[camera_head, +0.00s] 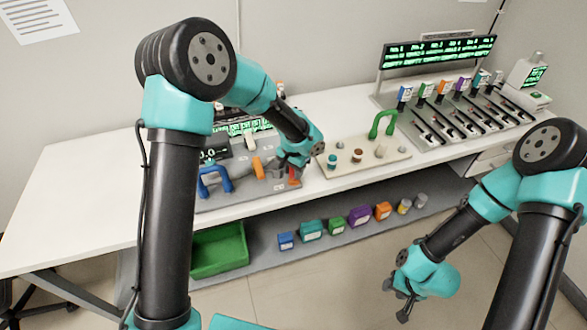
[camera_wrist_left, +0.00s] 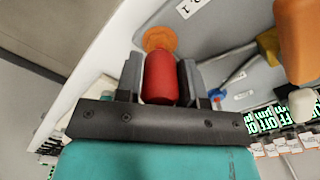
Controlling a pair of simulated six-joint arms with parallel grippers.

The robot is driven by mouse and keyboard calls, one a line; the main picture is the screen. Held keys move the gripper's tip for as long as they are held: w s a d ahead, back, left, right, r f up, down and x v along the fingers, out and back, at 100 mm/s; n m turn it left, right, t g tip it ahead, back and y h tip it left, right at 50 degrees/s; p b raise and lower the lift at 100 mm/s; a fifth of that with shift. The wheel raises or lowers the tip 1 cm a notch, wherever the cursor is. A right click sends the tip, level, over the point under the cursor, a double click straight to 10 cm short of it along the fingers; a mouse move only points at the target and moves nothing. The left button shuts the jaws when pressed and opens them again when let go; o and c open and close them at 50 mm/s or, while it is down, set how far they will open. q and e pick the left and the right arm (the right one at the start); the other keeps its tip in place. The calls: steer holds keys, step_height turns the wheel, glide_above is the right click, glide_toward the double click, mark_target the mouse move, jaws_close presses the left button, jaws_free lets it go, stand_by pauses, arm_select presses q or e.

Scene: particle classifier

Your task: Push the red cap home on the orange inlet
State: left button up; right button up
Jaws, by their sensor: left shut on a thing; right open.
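In the left wrist view the red cap (camera_wrist_left: 160,78) sits between the two dark fingers of my left gripper (camera_wrist_left: 160,80), which is shut on it. The orange inlet (camera_wrist_left: 160,38) shows as a round orange shape just beyond the cap's far end. I cannot tell whether the cap touches it or how far it is on. In the head view my left gripper (camera_head: 289,172) is low over the right part of the grey machine base, with a small bit of red (camera_head: 293,178) beside it. My right gripper (camera_head: 402,298) is open and empty, low in front of the bench.
A blue handle (camera_head: 214,183) and an orange part (camera_head: 257,166) stand left of my left gripper. A beige board (camera_head: 345,170) with small caps and a green handle (camera_head: 382,123) lies to the right. A green bin (camera_head: 219,251) and several coloured containers stand on the lower shelf.

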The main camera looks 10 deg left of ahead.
arm_select(q)
steer(key=shift+f, duration=1)
steer(key=o, duration=1)
steer(key=shift+r, duration=0.1)
step_height(320, 180, up, 17)
steer(key=shift+r, duration=0.1)
stand_by(0.8)
